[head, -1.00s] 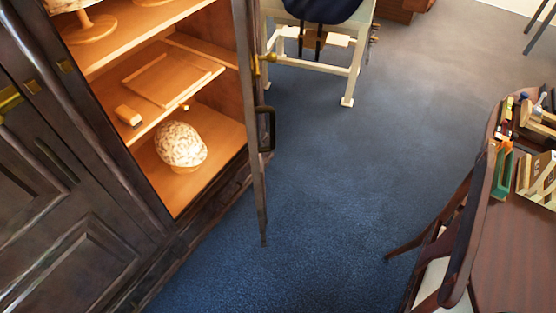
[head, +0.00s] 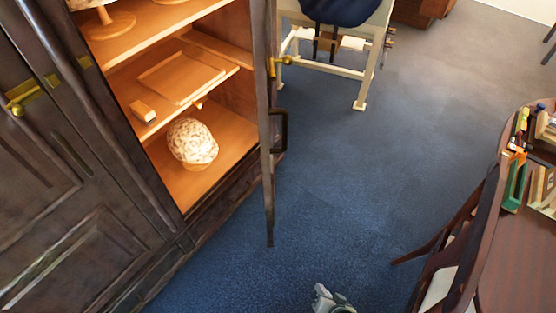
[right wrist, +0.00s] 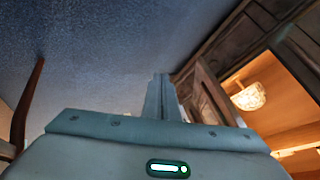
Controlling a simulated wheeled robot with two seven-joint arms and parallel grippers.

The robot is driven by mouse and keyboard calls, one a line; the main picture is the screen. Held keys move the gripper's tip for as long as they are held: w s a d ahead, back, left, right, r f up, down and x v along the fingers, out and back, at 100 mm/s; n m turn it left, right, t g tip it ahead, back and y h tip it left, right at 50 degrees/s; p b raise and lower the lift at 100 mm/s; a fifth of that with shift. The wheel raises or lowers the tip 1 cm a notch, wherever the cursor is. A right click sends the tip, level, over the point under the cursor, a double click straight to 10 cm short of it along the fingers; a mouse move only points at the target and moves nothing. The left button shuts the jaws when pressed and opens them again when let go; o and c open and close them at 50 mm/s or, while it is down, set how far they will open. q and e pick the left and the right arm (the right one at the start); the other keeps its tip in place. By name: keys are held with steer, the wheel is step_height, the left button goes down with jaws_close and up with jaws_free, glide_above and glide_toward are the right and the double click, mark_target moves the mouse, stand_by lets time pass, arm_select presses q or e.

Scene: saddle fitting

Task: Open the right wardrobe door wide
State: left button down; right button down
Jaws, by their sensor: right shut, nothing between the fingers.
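The right wardrobe door (head: 266,190) stands open, seen nearly edge-on in the head view, swung out from the lit cabinet. Its dark handle (head: 284,131) is on the side facing right. My right gripper (head: 328,298) shows at the bottom edge of the head view, above the blue floor, to the right of the door's lower end and apart from it. In the right wrist view its fingers (right wrist: 160,98) are shut and empty, with the door (right wrist: 207,98) just beyond them to the right. My left gripper is not in view.
The wardrobe's left door (head: 60,200) is closed. Shelves hold a patterned cap (head: 191,143) and a wooden tray (head: 182,76). A dark wooden chair (head: 455,235) and table (head: 515,245) stand at the right. A pale stand (head: 366,65) is at the back. Blue floor between is clear.

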steer(key=w+a+r+m+t+y, duration=0.1)
steer(key=w+a+r+m+t, duration=0.15)
steer(key=w+r, duration=0.55)
steer(key=w+a+r+m+t+y, duration=0.1)
steer(key=w+a+r+m+t, duration=0.15)
steer(key=r, duration=0.85)
steer(key=w+a+r+m+t, duration=0.1)
steer(key=w+r+m+t, duration=0.1)
steer(key=r, duration=0.9)
steer(key=w+a+r+m+t+y, duration=0.1)
steer(key=w+r+m+t, duration=0.1)
steer(key=r, duration=1)
steer(key=shift+a+r+m+y+p, duration=0.2)
steer(key=shift+a+m+y+p, duration=0.1)
steer(key=shift+a+m+p, duration=0.1)
steer(key=w+a+p, duration=0.5)
steer(key=w+a, duration=0.2)
steer(key=w, duration=0.2)
steer(key=shift+a, duration=0.2)
